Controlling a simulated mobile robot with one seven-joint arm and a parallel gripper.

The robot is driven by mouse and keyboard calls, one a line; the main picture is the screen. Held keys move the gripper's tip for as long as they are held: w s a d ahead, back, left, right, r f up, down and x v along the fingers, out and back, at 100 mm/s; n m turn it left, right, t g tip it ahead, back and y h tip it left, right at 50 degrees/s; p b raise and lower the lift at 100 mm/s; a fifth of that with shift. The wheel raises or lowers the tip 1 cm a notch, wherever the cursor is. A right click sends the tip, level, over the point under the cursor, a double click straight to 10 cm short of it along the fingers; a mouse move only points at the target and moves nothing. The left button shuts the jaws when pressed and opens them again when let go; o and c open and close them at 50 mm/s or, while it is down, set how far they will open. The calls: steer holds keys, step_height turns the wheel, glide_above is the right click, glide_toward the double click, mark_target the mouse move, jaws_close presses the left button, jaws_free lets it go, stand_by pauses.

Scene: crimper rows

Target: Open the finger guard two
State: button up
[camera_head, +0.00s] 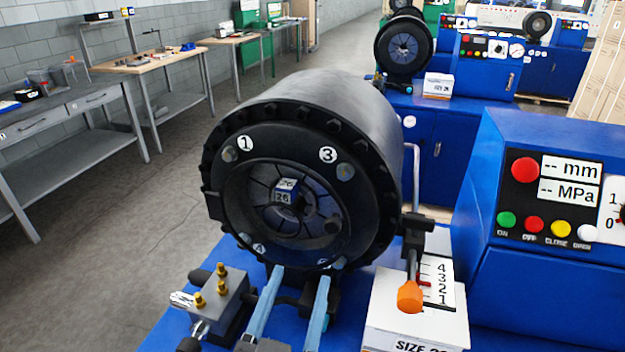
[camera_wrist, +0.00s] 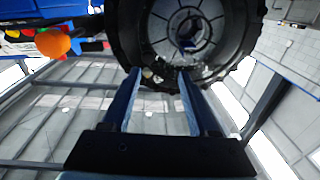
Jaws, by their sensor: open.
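The black round crimper head (camera_head: 290,105) faces me in the head view, with number labels around its front ring. Label 1 (camera_head: 245,143) is upper left, label 3 (camera_head: 328,154) upper right and label 4 (camera_head: 258,248) lower left. The label at the lower right, by a small bolt (camera_head: 339,262), is too small and partly covered to read. My gripper (camera_head: 301,273) is open and empty, its two blue fingers pointing at the ring's lower edge. In the wrist view my gripper (camera_wrist: 158,72) has its fingertips over the ring's near edge; contact cannot be told.
An orange-knobbed lever (camera_head: 410,297) and a white box (camera_head: 395,326) stand right of the ring. A valve block with brass fittings (camera_head: 222,290) is at lower left. The blue control cabinet (camera_head: 530,285) fills the right. Workbenches line the left wall beyond open floor.

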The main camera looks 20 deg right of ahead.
mark_target(331, 227)
steer(key=s+a+r+g+p, duration=0.1)
steer(key=s+r+p, duration=0.1)
steer(key=s+p, duration=0.3)
steer(key=shift+h, duration=0.4)
steer(key=p+x, duration=0.6)
steer(key=x, duration=0.6)
steer(key=shift+w+f, duration=0.15)
steer(key=shift+w, duration=0.2)
steer(key=shift+w+d+f, duration=0.1)
steer(key=shift+w+d, duration=0.25)
steer(key=shift+w, duration=0.2)
jaws_close()
